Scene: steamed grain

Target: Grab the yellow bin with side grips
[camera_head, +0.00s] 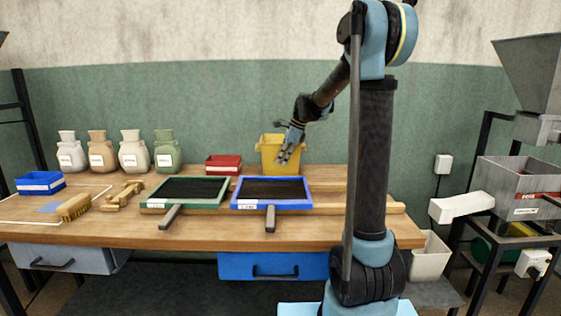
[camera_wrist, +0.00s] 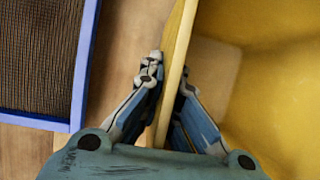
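The yellow bin (camera_head: 268,147) stands upright at the back of the wooden table, right of the red tray. My gripper (camera_head: 285,158) reaches down over its right front part and hides some of it. In the wrist view, the wall of the yellow bin (camera_wrist: 270,95) runs between the two fingers of my gripper (camera_wrist: 168,72). One finger is outside the wall and one is inside, and both tips look pressed against it. The bin looks empty in the part that shows. Its underside is hidden.
A blue-framed sieve (camera_head: 271,206) lies just in front of the bin, its edge close to my gripper. A green-framed sieve (camera_head: 148,198) lies to the left. A red tray (camera_head: 223,170) stands left of the bin. Several jars (camera_head: 133,155) stand farther left.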

